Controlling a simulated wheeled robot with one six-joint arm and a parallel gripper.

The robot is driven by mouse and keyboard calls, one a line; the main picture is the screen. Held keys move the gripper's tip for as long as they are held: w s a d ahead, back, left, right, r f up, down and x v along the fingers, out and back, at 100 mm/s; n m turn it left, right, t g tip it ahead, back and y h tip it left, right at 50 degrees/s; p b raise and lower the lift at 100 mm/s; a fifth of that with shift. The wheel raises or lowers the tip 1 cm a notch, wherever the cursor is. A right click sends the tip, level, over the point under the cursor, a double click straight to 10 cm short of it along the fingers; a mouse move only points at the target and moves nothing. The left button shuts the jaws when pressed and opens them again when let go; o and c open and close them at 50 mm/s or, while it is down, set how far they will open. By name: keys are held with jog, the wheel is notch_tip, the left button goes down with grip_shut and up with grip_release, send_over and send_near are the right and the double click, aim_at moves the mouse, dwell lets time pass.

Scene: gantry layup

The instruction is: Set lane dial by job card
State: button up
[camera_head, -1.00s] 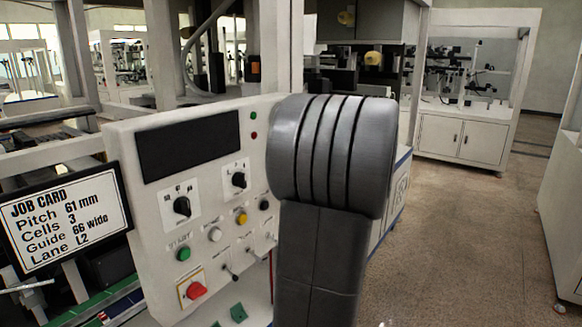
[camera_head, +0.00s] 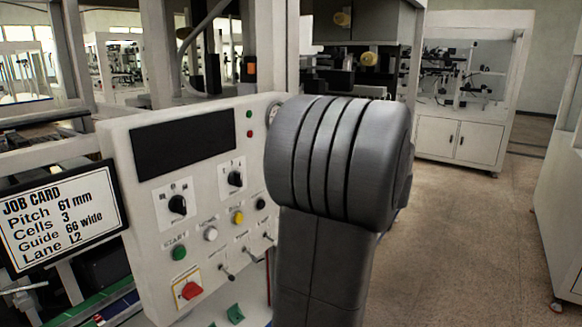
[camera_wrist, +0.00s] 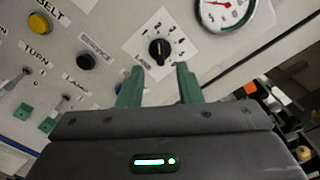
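The job card (camera_head: 62,218) on the left in the head view reads Pitch 61 mm, Cells 3, Guide 66 wide, Lane L2. The white control panel (camera_head: 145,235) carries a left dial (camera_head: 178,204) and a right dial (camera_head: 235,179). The wrist view shows a black dial knob (camera_wrist: 159,50) on a white plate with small numbers around it; its exact setting is hard to read. My gripper (camera_wrist: 158,75) has two green fingers apart, one on each side below the knob, with nothing between them. Whether the fingertips touch the panel cannot be told. In the head view my arm hides the gripper.
The panel also has a dark display (camera_head: 184,142), a green button (camera_head: 179,253), a red knob (camera_head: 190,290), a yellow button (camera_head: 238,217) and small toggles. A round gauge (camera_wrist: 225,8) sits beside the dial. Open floor (camera_head: 455,240) lies to the right.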

jog(key=v, duration=0.8)
jog(key=shift+d+b, duration=0.2)
jog(key=shift+b, duration=0.25)
jog(key=shift+s+a, duration=0.1)
jog(key=p+x, duration=0.2)
jog(key=x, duration=1.1)
jog(key=shift+a, duration=0.25)
